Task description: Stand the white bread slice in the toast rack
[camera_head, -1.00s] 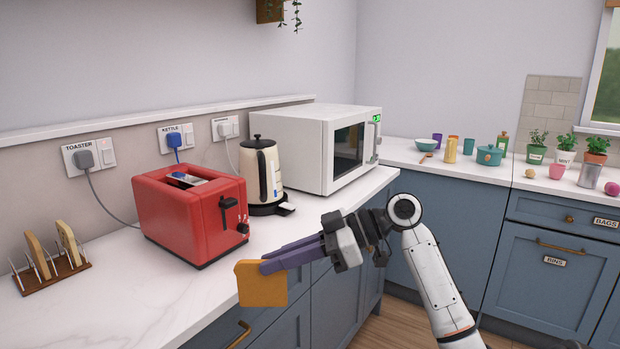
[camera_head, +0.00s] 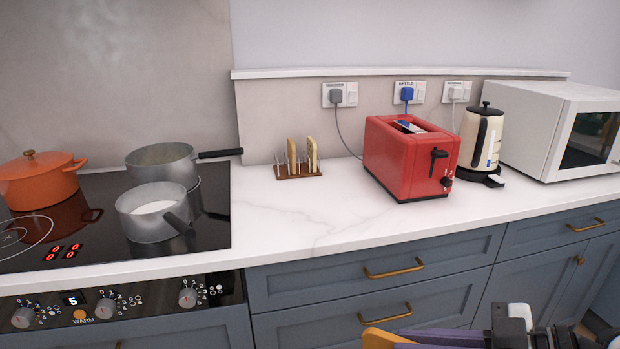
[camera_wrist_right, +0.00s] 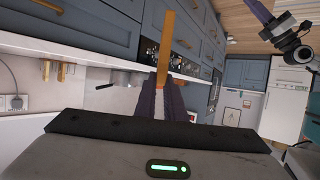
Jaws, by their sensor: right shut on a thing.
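My right gripper (camera_head: 405,341) is at the bottom edge of the head view, shut on a golden-brown bread slice (camera_head: 376,337), mostly cut off by the frame. In the right wrist view the slice (camera_wrist_right: 166,48) stands out edge-on from the purple fingers (camera_wrist_right: 161,97). The toast rack (camera_head: 299,175) stands on the counter left of the toaster, well away from the gripper. It holds two upright slices, a browner one (camera_head: 292,154) and a paler one (camera_head: 312,154). My left gripper (camera_wrist_right: 258,10) shows only partly in the right wrist view; its opening is unclear.
A red toaster (camera_head: 409,160), a kettle (camera_head: 481,143) and a white microwave (camera_head: 550,128) stand right of the rack. Left is a hob with an orange pot (camera_head: 40,184) and two saucepans (camera_head: 160,163) (camera_head: 153,213). The counter (camera_head: 300,220) before the rack is clear.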

